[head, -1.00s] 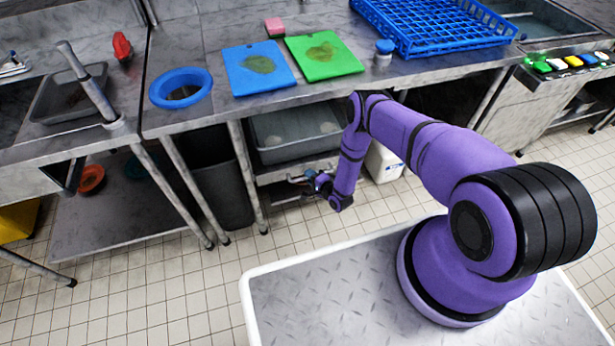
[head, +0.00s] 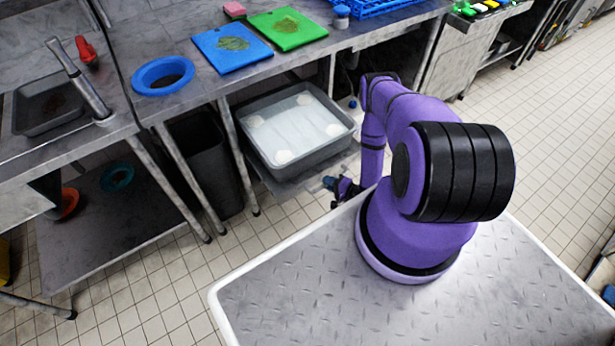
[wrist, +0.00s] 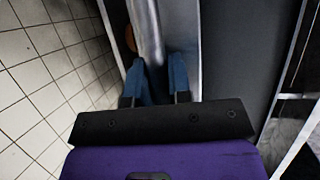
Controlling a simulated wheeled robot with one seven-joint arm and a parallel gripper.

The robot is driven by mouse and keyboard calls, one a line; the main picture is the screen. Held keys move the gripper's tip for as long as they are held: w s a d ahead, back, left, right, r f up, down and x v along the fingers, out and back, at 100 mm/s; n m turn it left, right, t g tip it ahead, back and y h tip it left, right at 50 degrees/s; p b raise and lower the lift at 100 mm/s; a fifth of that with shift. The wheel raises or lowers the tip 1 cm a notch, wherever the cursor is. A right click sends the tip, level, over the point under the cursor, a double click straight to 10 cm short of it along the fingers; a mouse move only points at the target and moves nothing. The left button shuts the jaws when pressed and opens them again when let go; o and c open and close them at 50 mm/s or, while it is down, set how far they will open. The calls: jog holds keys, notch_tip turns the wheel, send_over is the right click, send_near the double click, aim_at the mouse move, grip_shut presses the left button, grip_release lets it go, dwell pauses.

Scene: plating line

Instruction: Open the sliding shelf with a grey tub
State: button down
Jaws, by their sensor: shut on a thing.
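The grey tub (head: 335,142) sits on the sliding shelf (head: 290,187), which is pulled well out from under the steel counter. The tub's inside is in full view, with several pale round things on its floor. My gripper (head: 331,184) is low at the shelf's front, right of the middle, partly hidden by its small size here. In the wrist view, the blue fingers of my gripper (wrist: 163,84) are closed around a silvery bar, the shelf's handle (wrist: 149,35). The shelf's grey side runs beside the fingers.
A dark bin (head: 207,160) stands left of the shelf, beyond a table leg (head: 238,155). Tiled floor (head: 170,255) is open in front.

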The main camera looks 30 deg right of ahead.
jog(key=s, duration=0.6)
jog(key=shift+s, duration=0.3)
jog(key=c, duration=1.1)
grip_release()
jog(key=shift+o, duration=0.2)
jog(key=shift+d, duration=0.1)
